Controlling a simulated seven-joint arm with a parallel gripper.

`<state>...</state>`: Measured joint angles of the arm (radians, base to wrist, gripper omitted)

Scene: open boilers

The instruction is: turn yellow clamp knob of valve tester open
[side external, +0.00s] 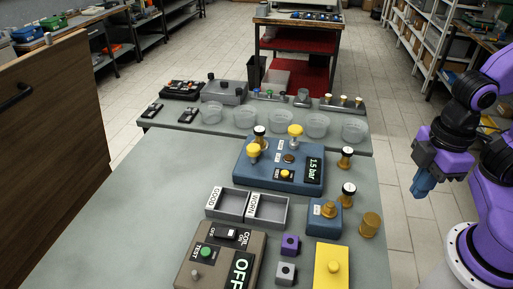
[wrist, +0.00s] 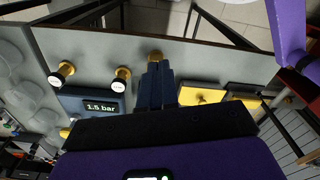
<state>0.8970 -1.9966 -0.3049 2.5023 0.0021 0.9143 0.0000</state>
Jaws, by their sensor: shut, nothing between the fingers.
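The blue valve tester (side external: 310,187) stands mid-table with a display reading 1.5 bar; the display also shows in the wrist view (wrist: 100,107). It carries a yellow knob at its left (side external: 253,150), a yellow knob at the back (side external: 295,130) and a small yellow knob at the front (side external: 285,174). The labels are too small to tell which is the clamp knob. My gripper (side external: 421,191) is shut and empty, to the right of the table, well apart from the tester. Its blue fingers show in the wrist view (wrist: 156,85).
A small blue block (side external: 324,220), a yellow box (side external: 331,268), sorting trays (side external: 232,216) and a coil tester (side external: 205,272) are in front. Clear bowls (side external: 316,125) stand behind.

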